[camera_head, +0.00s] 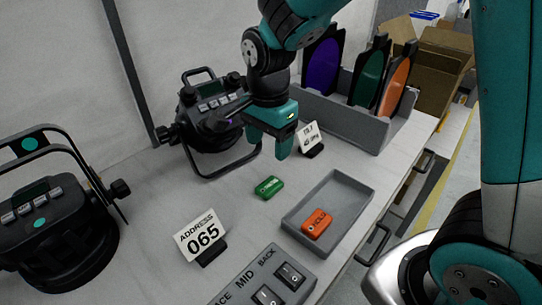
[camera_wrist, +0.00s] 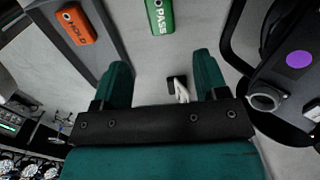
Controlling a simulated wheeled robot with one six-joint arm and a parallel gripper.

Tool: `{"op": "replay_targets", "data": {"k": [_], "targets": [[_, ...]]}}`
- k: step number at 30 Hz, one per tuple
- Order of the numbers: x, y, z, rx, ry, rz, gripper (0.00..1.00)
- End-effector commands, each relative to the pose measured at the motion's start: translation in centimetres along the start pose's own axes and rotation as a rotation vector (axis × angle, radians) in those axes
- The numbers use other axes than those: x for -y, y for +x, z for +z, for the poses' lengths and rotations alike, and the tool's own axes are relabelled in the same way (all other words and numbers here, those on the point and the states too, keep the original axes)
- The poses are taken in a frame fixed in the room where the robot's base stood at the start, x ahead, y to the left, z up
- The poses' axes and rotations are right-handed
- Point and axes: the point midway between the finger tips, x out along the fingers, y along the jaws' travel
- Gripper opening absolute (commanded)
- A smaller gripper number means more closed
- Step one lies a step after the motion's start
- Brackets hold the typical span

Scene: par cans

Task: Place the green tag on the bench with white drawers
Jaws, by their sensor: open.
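The green tag (camera_head: 269,187), marked PASS in the wrist view (camera_wrist: 160,14), lies flat on the pale bench top (camera_head: 150,185), left of a grey tray. My gripper (camera_head: 268,148) is open and empty above the bench, a little beyond the tag in the head view. In the wrist view its two fingers (camera_wrist: 160,72) point toward the bench, and the tag is past their tips at the top edge. Handles show along this bench's right side; its drawer fronts are too little seen to tell their colour.
An orange HOLD tag (camera_head: 317,223) lies in the grey tray (camera_head: 346,188). Two par cans (camera_head: 55,235) (camera_head: 212,105) stand left and behind. Address card 065 (camera_head: 201,238), a smaller card (camera_head: 308,138), a switch panel (camera_head: 262,283) and a filter rack (camera_head: 345,118) also stand near.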

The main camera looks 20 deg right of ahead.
Motion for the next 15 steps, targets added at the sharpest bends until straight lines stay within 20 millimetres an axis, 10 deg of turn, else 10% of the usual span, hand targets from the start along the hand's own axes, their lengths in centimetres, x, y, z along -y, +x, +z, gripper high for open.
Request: {"op": "replay_targets", "data": {"k": [15], "targets": [[-12.2,-7.6,9.4,0.128,-1.470,-0.315,0.67]]}}
